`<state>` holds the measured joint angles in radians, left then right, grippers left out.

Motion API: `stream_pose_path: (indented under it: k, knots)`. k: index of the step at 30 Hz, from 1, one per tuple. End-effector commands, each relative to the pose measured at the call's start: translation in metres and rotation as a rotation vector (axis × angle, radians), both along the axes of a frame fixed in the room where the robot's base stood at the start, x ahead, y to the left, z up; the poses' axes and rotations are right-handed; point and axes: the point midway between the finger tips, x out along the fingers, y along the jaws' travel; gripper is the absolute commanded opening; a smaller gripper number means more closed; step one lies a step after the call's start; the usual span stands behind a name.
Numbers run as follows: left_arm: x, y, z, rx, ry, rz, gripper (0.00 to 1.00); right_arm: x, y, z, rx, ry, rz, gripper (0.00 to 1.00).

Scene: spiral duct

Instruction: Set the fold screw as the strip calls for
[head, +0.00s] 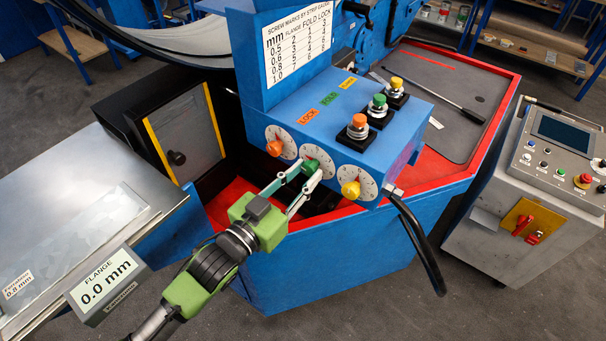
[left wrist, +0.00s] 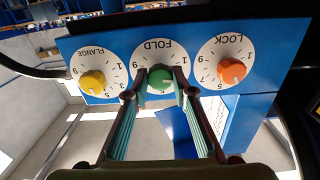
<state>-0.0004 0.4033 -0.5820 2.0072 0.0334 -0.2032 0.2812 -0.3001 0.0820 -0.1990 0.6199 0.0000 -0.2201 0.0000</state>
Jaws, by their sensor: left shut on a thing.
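The fold screw is the green knob (head: 311,166) on the middle dial of the blue console. It also shows in the left wrist view (left wrist: 160,79) under the upside-down word FOLD. My left gripper (head: 304,174) is shut on it, one finger on each side. The fingers partly cover the dial, and I cannot tell which mark the knob points to. The strip (head: 80,235) lies on the metal table at left, with a tag (head: 18,286) reading 0.8 mm. A chart (head: 297,42) of screw marks by strip gauge stands above the console; its digits are small. My right gripper is out of view.
The orange lock knob (head: 273,147) and yellow flange knob (head: 350,189) flank the green one closely. Several push buttons (head: 358,127) stand on the console top. A black-handled lever (head: 425,250) hangs at right. A display (head: 107,283) reads FLANGE 0.0 mm.

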Motion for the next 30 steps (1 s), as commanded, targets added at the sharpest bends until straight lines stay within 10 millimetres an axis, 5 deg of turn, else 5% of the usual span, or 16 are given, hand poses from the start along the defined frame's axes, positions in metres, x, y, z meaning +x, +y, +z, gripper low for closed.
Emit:
stream_pose_path:
  k: [30]
  knots:
    - [0.001,0.001,0.001,0.617,-0.448,0.000,0.03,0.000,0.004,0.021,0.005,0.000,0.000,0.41]
